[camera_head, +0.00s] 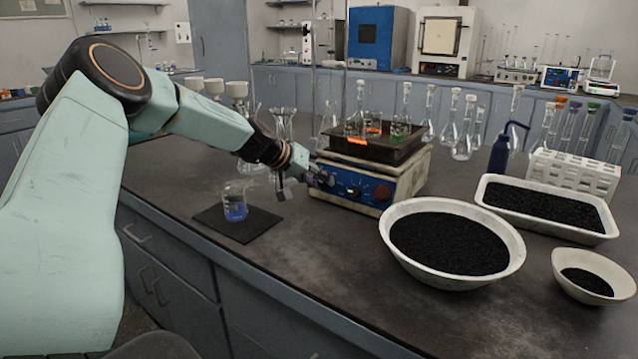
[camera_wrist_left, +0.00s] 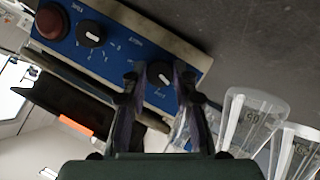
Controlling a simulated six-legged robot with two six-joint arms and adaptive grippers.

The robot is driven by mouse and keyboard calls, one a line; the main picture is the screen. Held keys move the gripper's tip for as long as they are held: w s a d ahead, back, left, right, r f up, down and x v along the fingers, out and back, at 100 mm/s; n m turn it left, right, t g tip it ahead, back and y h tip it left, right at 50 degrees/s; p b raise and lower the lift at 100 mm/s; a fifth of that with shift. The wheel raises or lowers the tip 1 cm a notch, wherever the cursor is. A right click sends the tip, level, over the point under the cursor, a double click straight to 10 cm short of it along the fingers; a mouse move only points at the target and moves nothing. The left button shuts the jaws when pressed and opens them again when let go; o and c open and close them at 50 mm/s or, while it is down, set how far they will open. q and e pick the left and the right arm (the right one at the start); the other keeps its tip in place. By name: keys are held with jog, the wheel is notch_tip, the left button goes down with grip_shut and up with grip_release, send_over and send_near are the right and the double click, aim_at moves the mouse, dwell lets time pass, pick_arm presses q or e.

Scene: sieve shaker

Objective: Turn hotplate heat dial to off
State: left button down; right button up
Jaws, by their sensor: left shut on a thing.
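The hotplate (camera_head: 408,182) stands on the dark bench with a black tray of glassware on top. Its blue front panel (camera_head: 345,188) has two black dials and a red knob. The middle dial (camera_head: 353,192) is free; it also shows in the left wrist view (camera_wrist_left: 91,34). The panel lettering is too small to read. My right gripper is out of view.
A beaker with blue liquid (camera_head: 235,204) stands on a black mat (camera_head: 262,224) in front of the gripper. A bowl of black granules (camera_head: 395,250) sits close to the hotplate's right. Flasks (camera_head: 463,130) stand behind. The bench front is clear between mat and bowl.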

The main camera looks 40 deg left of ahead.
pick_arm(q)
jog(key=c, duration=1.1)
grip_release()
jog(key=shift+o, duration=0.2)
jog(key=v, duration=0.7)
jog(key=shift+s, duration=0.2)
jog(key=shift+r, duration=0.15)
jog(key=shift+r, duration=0.1)
